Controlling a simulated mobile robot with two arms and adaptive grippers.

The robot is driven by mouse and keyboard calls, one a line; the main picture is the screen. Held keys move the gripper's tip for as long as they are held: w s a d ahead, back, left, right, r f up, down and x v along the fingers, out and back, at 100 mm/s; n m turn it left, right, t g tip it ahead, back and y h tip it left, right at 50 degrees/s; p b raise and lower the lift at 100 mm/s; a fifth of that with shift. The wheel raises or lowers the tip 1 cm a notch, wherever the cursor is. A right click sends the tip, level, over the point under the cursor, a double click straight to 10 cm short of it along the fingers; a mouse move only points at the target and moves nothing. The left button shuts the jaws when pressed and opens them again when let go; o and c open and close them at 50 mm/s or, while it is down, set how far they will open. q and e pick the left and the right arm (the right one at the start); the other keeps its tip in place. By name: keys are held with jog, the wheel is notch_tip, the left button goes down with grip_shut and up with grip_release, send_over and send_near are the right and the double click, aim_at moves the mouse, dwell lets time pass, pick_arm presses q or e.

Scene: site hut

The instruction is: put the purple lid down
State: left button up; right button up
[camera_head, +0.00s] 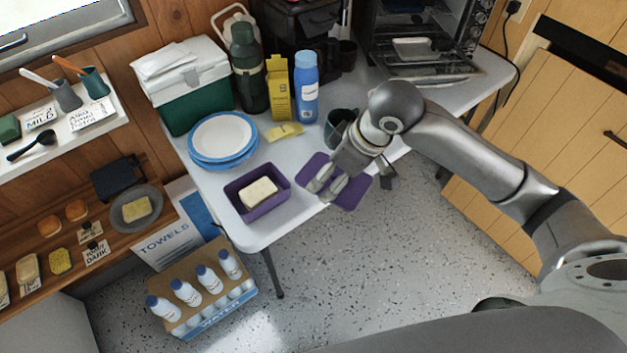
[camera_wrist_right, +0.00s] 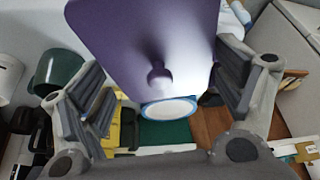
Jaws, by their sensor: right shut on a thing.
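The purple lid (camera_head: 352,193) is in my right gripper (camera_head: 328,186), held in the air just off the table's front edge. In the right wrist view the lid (camera_wrist_right: 135,30) spans the space between the fingers, and its round knob faces the camera. My right gripper is shut on the lid. The purple tub (camera_head: 266,207) stands to the left on the white table, open, with a pale yellow block (camera_head: 258,192) in it. The lid is apart from the tub. My left gripper is in neither view.
On the white table (camera_head: 225,215) stand blue-rimmed plates (camera_head: 222,137), a yellow carton (camera_head: 278,90), a blue bottle (camera_head: 305,90) and a dark green mug (camera_head: 338,125). A yellow item (camera_head: 285,131) lies flat. Some bare tabletop lies between tub and mug.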

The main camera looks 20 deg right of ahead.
aim_at(326, 158)
jog(key=shift+f+n, duration=0.3)
jog(key=shift+f, duration=0.25)
jog(key=w, duration=0.2)
jog(key=w+f, duration=0.1)
jog(key=w, duration=0.1)
jog(key=w+f, duration=0.1)
jog(key=w, duration=0.1)
jog(key=shift+a+f, duration=0.1)
jog(key=shift+f, duration=0.15)
jog(key=w+f, duration=0.5)
jog(key=w, duration=0.1)
jog(key=shift+w+f, duration=0.25)
jog(key=shift+f, duration=0.15)
jog(key=shift+w+f, duration=0.55)
jog(key=shift+f, duration=0.2)
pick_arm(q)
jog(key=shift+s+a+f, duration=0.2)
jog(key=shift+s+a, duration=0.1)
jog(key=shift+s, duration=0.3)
pick_arm(e)
jog(key=shift+f, duration=1.5)
jog(key=shift+f, duration=0.15)
jog(key=o, duration=0.8)
jog(key=shift+c, duration=0.2)
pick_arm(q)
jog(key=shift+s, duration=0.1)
